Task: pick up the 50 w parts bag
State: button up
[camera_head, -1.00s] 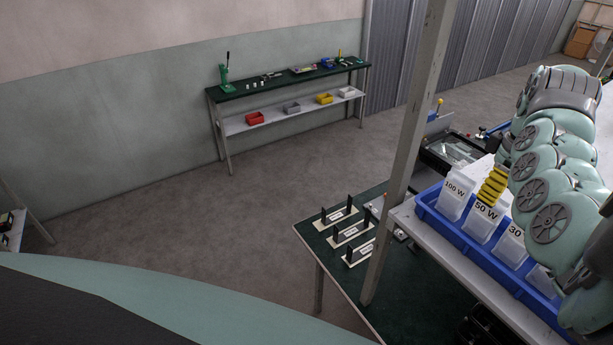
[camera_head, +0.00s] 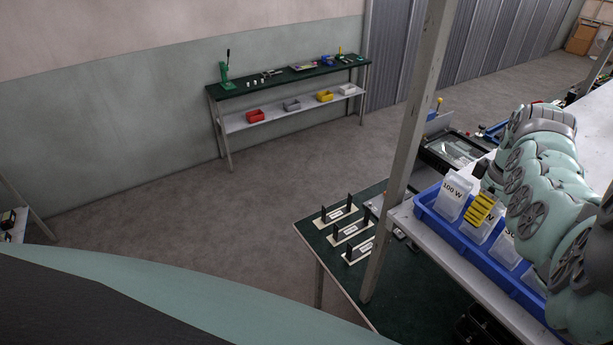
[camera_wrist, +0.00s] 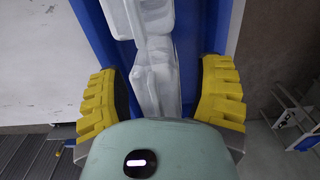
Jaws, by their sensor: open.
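The 50 W parts bag (camera_head: 474,236) is a pale translucent bag standing in the blue tray (camera_head: 429,212), second from the near-left end. My gripper (camera_head: 481,209) has yellow ribbed fingers and hangs right over this bag, covering its label in the head view. In the wrist view, my gripper (camera_wrist: 164,98) is open, one finger on each side of a row of white, clear-film bags (camera_wrist: 156,65). I cannot tell whether the fingers touch the bag. The 100 W bag (camera_head: 452,199) stands just left of the fingers.
Another bag (camera_head: 506,250) stands to the right in the tray, its label partly hidden by my arm. A grey post (camera_head: 408,140) rises beside the tray's shelf. Below is a green-topped table (camera_head: 378,290) with several black-posted fixtures (camera_head: 350,232).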

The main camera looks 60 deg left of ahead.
jog(key=shift+f+p, duration=0.5)
jog(key=shift+f, duration=0.3)
grip_shut()
